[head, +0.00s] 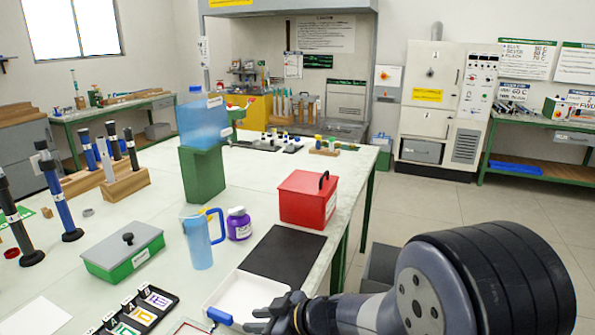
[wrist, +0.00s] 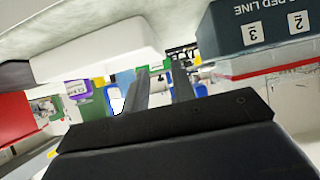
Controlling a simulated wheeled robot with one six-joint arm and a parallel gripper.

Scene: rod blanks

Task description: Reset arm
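My gripper (head: 258,319) is low at the bottom of the head view, beside the white tray (head: 238,296) at the near edge of the table. In the wrist view its two dark fingers (wrist: 162,82) stand apart, with a gap between them and nothing clearly held. A blue piece (head: 220,316) shows just left of the fingertips in the head view; I cannot tell whether they touch it. My arm reaches in from the lower right and hides part of the table's near edge.
A black mat (head: 284,254), red box (head: 308,199), blue jug (head: 200,240) and purple jar (head: 238,224) stand beyond my gripper. A green box with a grey lid (head: 124,250) is to the left. Dark and blue rods stand farther left. Open floor (head: 440,205) lies right.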

